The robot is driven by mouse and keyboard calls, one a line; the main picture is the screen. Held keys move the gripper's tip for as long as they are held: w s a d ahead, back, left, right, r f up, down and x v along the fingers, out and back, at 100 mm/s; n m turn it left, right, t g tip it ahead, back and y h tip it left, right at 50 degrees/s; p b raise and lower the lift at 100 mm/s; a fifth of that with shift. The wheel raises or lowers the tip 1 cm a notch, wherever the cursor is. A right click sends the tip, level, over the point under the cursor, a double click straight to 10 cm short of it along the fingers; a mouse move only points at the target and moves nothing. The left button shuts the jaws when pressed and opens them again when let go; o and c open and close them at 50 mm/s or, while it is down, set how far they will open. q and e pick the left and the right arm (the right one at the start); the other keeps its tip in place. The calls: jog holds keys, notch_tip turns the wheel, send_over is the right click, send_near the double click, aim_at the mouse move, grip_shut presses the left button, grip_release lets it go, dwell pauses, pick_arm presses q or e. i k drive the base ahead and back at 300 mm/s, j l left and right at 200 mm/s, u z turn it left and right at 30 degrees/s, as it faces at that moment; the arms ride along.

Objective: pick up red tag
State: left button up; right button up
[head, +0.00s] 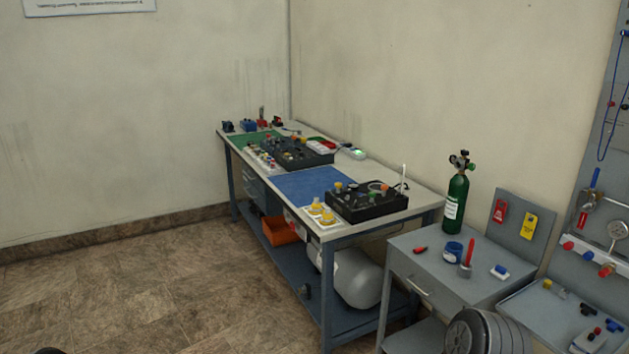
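A red tag (500,211) hangs on the upright grey panel at the back of the small grey cabinet, at the right of the head view. A yellow tag (529,225) hangs just to its right on the same panel. Neither gripper shows in this view, so I cannot see their state. A small dark shape at the bottom left edge is too cut off to identify.
The grey cabinet (425,262) bears a green oxygen cylinder (456,205), a blue cup and small red items. A long workbench (425,203) with trainer panels stands left of it. A dark ribbed drum (487,335) stands in front. The floor (150,300) at left is clear.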

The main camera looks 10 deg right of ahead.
aim_at(499, 211)
jog(key=i, duration=2.45)
jog(key=i+z, duration=0.15)
jog(key=z, duration=3.55)
